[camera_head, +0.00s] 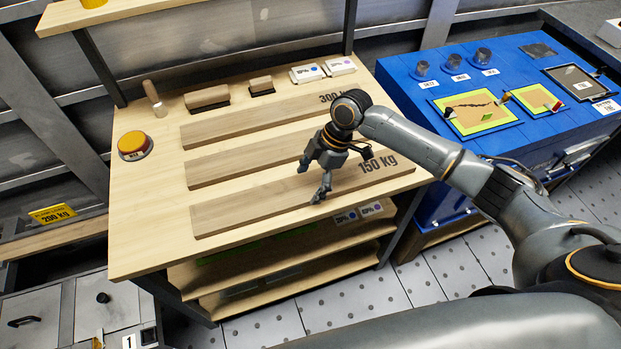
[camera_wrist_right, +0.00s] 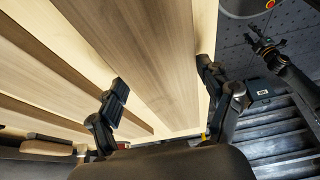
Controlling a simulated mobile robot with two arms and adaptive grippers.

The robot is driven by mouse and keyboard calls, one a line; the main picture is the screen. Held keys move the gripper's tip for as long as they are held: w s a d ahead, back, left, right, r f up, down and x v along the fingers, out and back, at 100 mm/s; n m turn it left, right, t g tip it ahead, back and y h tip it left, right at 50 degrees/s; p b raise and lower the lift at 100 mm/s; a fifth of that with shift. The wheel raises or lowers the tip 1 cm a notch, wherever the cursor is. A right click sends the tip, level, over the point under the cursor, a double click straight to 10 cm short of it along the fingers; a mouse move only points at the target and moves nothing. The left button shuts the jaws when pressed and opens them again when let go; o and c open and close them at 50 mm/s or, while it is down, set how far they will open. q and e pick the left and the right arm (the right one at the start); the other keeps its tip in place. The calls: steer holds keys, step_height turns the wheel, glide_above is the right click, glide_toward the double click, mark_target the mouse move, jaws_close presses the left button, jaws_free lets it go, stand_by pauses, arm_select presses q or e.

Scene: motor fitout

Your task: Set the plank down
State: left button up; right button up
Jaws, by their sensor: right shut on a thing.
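Three long wooden planks lie side by side on the wooden workbench (camera_head: 150,225). The front plank (camera_head: 250,208) is marked 150 kg. My right gripper (camera_head: 314,190) comes down over its middle and is shut on it, with one finger at each long edge. In the right wrist view the fingers of my right gripper (camera_wrist_right: 162,85) straddle the front plank (camera_wrist_right: 150,55). The plank looks level and close to the bench top; I cannot tell whether it touches. What appears to be my left gripper (camera_wrist_right: 264,46) shows small in the right wrist view, away from the bench.
The middle plank (camera_head: 240,163) and back plank (camera_head: 250,122), marked 300 kg, lie behind. A blue table (camera_head: 405,87) stands to the right.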

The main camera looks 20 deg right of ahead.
steer(key=o, duration=1.5)
steer(key=shift+o, duration=0.7)
steer(key=v, duration=1.2)
steer(key=shift+b, duration=0.45)
steer(key=shift+s, duration=0.1)
